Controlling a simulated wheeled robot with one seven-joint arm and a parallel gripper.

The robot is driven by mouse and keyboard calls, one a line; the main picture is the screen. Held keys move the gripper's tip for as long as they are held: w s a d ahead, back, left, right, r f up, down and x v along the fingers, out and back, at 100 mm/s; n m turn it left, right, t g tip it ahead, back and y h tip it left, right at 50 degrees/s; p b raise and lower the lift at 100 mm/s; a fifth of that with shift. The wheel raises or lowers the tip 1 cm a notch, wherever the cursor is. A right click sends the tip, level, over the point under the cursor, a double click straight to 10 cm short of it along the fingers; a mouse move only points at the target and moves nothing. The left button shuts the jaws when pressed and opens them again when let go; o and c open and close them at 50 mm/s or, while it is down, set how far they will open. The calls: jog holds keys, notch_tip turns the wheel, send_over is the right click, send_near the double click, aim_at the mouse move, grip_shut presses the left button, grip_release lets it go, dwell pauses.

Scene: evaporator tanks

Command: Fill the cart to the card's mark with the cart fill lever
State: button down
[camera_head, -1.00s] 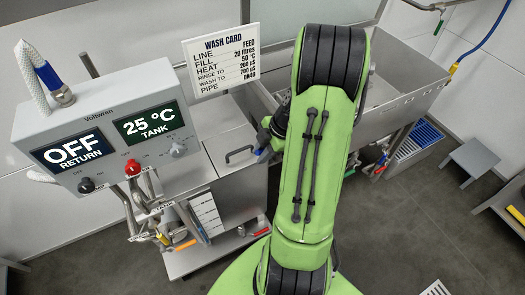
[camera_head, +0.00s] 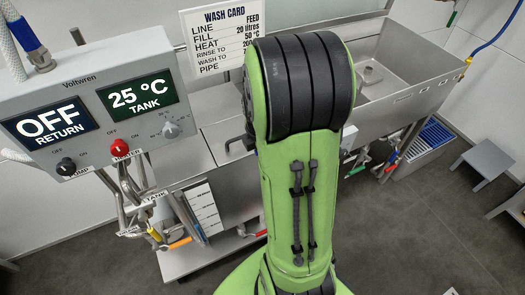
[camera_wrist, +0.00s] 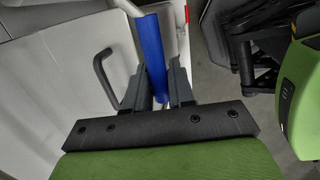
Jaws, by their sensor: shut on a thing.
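In the wrist view my gripper (camera_wrist: 158,92) is shut on a blue handle (camera_wrist: 152,50) with a pale metal rod at its upper end. I cannot tell for sure whether this is the cart fill lever. In the head view my arm hides the gripper and this handle. The wash card (camera_head: 226,42) reads fill 20 litres and heat 50 °C. The steel cart tank (camera_head: 232,190) stands behind and left of my arm, with a white level scale (camera_head: 202,210) on its front. The liquid level is too small to read.
The control box (camera_head: 90,95) at left shows OFF for return and 25 °C for tank. A steel sink (camera_head: 410,70) is behind at right, a grey stool (camera_head: 480,160) farther right.

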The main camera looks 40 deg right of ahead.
jog(key=shift+s, duration=0.1)
jog(key=c, duration=1.1)
grip_release()
jog(key=p+v, duration=0.5)
jog(key=v, duration=1)
jog(key=shift+r+p, duration=0.35)
jog(key=shift+p, duration=0.05)
jog(key=s+a+r+m+t+y+p, duration=0.1)
jog(key=s+a+r+m+p, duration=0.1)
jog(key=s+a+r+m, duration=0.2)
jog(key=s+a+r+m+t+p, duration=0.2)
jog(key=s+a+r+m, duration=0.3)
jog(key=a+m, duration=0.5)
jog(key=shift+a+m+t+y, duration=0.3)
jog(key=shift+a+y, duration=0.1)
jog(key=shift+a, duration=0.5)
